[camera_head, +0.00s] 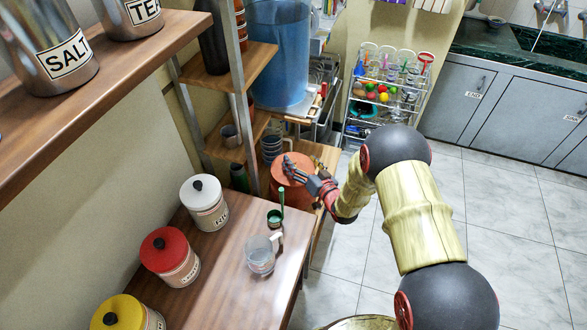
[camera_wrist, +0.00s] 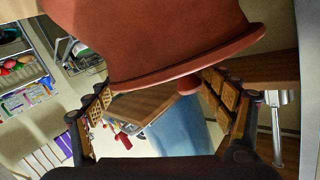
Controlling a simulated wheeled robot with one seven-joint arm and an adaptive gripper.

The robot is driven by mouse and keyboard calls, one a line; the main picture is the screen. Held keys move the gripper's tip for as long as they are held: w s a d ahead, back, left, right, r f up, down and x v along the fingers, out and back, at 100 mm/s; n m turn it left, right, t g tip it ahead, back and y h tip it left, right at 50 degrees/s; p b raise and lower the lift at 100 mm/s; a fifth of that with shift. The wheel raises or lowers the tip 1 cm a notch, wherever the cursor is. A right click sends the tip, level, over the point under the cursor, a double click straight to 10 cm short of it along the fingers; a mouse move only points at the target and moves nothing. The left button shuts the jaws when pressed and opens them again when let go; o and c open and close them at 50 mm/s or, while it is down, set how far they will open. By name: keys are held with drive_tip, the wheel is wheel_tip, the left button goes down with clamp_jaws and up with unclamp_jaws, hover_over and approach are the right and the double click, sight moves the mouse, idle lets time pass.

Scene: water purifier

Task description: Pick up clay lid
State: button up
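The reddish-brown clay lid (camera_head: 283,162) sits on top of the clay pot (camera_head: 290,195) at the end of the wooden counter. My gripper (camera_head: 293,167) is over the lid in the head view and hides part of it. In the wrist view, which is turned over, the lid's edge (camera_wrist: 170,70) and its round knob (camera_wrist: 188,85) show, with the clay body above in the picture. My gripper (camera_wrist: 160,88) is open there, its padded fingers wide apart. The knob appears between them, nearer the right finger. I cannot tell whether they touch.
Canisters (camera_head: 203,205) line the wall. A wooden shelf rack (camera_head: 228,80) and a large blue water container (camera_head: 280,55) stand close behind the pot. Open floor lies right.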

drive_tip(key=c, duration=0.9)
drive_tip(key=shift+a+r, duration=0.1)
drive_tip(key=shift+r, duration=0.05)
drive_tip(key=shift+c, duration=0.2)
